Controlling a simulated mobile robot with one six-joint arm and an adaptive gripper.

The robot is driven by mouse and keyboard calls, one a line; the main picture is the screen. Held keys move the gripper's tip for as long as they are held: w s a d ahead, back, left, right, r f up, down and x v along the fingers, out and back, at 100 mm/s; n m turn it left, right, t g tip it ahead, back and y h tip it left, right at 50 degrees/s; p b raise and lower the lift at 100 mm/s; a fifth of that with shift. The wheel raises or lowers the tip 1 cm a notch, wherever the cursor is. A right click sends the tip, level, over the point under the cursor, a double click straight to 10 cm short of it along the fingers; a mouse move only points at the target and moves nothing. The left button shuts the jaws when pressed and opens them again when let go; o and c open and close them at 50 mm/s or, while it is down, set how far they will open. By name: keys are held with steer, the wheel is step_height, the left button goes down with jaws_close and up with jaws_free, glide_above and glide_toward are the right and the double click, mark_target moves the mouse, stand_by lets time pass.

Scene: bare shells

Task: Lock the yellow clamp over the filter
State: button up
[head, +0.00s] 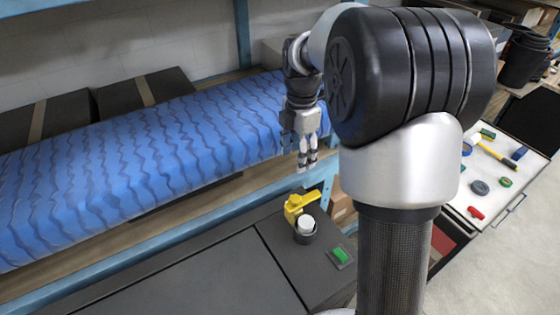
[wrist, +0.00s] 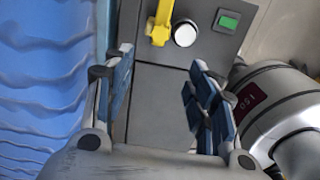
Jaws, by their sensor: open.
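The yellow clamp (head: 301,205) is on the dark cabinet top beside the white filter (head: 306,224), which sits in a dark round holder. The clamp's arm points up and to the right in the head view, off to the side of the filter and not over it. In the wrist view the clamp (wrist: 160,24) stands at the top, with the round white filter (wrist: 185,34) just right of it. My gripper (head: 307,160) hangs above and behind the clamp, apart from it, fingers pointing down. In the wrist view its blue-padded fingers (wrist: 163,85) are spread with nothing between them.
A green button (head: 340,255) sits on the dark cabinet (head: 190,270) near the filter. A blue-wrapped long load (head: 150,150) lies on a shelf behind, with a blue rail in front. A tool tray (head: 480,215) stands at right. The cabinet top left of the clamp is clear.

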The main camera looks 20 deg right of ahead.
mark_target(295, 198)
step_height(295, 198, down, 18)
steer(key=shift+w+d+r+b, duration=0.1)
steer(key=shift+r+b, duration=0.05)
steer(key=shift+b, duration=1)
steer(key=shift+c, duration=0.4)
jaws_close()
